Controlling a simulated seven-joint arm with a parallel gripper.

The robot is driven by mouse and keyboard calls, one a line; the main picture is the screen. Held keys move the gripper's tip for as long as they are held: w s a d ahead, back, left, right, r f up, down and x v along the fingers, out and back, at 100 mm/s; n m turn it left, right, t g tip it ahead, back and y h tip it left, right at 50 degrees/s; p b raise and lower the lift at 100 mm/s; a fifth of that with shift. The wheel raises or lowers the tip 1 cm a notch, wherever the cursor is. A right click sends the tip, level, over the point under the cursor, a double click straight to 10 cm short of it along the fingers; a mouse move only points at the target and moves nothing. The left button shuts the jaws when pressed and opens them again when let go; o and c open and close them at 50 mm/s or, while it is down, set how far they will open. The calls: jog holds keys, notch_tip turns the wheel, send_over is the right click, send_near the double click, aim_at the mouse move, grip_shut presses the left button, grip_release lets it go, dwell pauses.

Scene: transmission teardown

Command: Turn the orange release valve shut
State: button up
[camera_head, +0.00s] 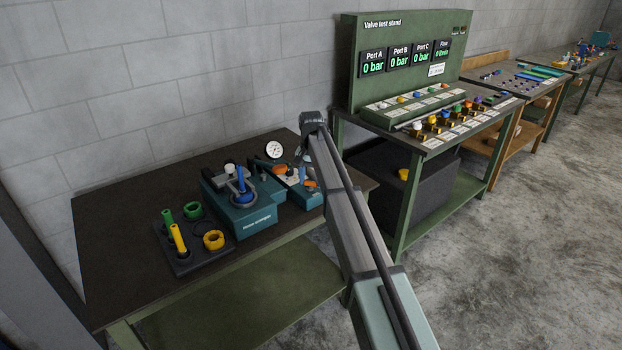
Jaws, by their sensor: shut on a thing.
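A teal hand pump unit (303,195) stands at the right end of the near bench, with a round white pressure gauge (274,149) above it. Two orange parts show on this unit: one (279,169) below the gauge and one (309,184) at the right, close to my arm. I cannot tell which is the release valve or how far it is turned. My arm rises from the lower right and bends above the right end of the bench. My gripper cannot be made out; my own arm hides the area beside the right orange part.
A teal fixture (240,214) with a blue part stands left of the pump. A dark tray (184,262) holds green and yellow rings and tubes. A green valve test stand (410,50) reads 0 bar on all ports. The bench's left side is clear.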

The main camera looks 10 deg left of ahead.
aim_at(311, 182)
jog(key=m, duration=0.3)
jog(key=shift+m, duration=0.4)
jog(key=shift+s+m, duration=0.1)
jog(key=shift+m, duration=1.7)
jog(key=o, duration=1)
jog(key=shift+o, duration=0.2)
jog(key=shift+a+r, duration=0.1)
jog(key=shift+r, duration=0.05)
notch_tip(311, 182, up, 14)
jog(key=shift+f, duration=0.25)
